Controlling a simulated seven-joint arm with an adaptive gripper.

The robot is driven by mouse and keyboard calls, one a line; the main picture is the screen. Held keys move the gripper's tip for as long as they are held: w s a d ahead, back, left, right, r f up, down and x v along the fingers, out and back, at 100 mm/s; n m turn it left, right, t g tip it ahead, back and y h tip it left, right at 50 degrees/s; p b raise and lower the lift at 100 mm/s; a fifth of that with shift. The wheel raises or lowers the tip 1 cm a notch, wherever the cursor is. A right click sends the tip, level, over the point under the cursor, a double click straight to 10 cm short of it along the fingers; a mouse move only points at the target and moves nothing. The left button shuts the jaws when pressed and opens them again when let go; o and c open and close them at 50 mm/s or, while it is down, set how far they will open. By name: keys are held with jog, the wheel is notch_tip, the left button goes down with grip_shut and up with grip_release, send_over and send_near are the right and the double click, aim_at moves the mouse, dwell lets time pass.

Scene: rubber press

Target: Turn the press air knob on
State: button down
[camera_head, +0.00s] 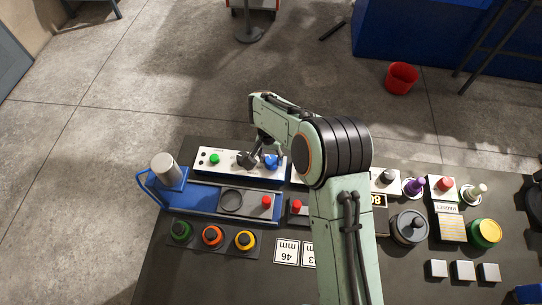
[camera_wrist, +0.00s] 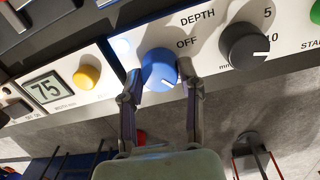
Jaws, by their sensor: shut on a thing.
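A blue round knob (camera_wrist: 157,64) sits on a white panel (camera_wrist: 215,50) in the wrist view. The word OFF is printed to its upper right, and a white mark shows on the knob's lower right edge. My gripper (camera_wrist: 160,74) has one finger on each side of the knob and is shut on it. In the head view the blue knob (camera_head: 271,162) is at the right end of the white panel, with my gripper (camera_head: 264,150) over it. The arm hides part of the panel's right side.
A black knob (camera_wrist: 246,46) marked DEPTH is beside the blue knob. A blue press with a grey cylinder (camera_head: 164,167) stands at the table's left. Several buttons and knobs crowd the right.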

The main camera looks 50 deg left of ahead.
aim_at(270, 160)
jog(key=c, duration=0.7)
grip_release()
jog(key=r, duration=1.2)
jog(key=shift+s+a, duration=0.25)
jog(key=shift+o, duration=0.2)
notch_tip(270, 160, down, 6)
jog(key=n, duration=0.3)
jog(key=shift+w+d, duration=0.1)
jog(key=shift+d, duration=0.05)
jog(key=f, duration=0.6)
jog(key=shift+w+f, duration=0.15)
jog(key=shift+w, duration=0.05)
